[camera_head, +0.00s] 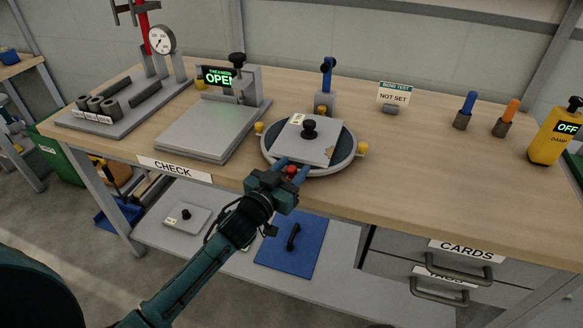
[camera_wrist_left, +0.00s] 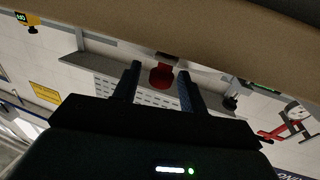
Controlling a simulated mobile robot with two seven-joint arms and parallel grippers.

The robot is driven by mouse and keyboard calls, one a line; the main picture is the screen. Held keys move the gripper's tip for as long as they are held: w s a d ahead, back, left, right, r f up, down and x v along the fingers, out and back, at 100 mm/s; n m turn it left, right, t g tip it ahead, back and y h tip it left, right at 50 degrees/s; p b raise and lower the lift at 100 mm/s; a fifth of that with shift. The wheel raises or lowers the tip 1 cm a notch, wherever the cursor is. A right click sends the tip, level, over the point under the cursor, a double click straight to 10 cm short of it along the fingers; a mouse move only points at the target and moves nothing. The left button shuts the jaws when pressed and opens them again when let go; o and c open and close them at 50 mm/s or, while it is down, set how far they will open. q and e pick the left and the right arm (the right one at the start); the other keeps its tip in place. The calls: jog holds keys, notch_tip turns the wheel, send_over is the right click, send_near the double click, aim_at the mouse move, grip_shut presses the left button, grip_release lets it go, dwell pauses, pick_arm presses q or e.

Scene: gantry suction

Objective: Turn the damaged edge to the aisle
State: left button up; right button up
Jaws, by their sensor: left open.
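A grey square plate (camera_head: 307,139) with a black knob (camera_head: 310,128) and a small label lies on a round turntable (camera_head: 349,157) near the bench's front edge. A brownish chipped spot (camera_head: 331,151) shows at the plate's right side, near its front corner. The turntable has yellow knobs at left and right and a red knob (camera_head: 291,170) at its front. My left gripper (camera_head: 293,165) is open at the turntable's front, its fingers on either side of the red knob. The red knob (camera_wrist_left: 162,76) also shows between the fingertips in the left wrist view; contact cannot be told.
A blue-handled post (camera_head: 326,90) stands just behind the turntable. A grey press (camera_head: 215,125) with an OPEN display is to its left. A NOT SET sign (camera_head: 393,97), blue and orange handles and a yellow OFF box (camera_head: 553,135) stand right. Bare bench lies right of the turntable.

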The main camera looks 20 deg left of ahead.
pick_arm(q)
jog(key=shift+w+d, duration=0.1)
jog(key=shift+w, duration=0.1)
grip_shut()
dwell(0.4)
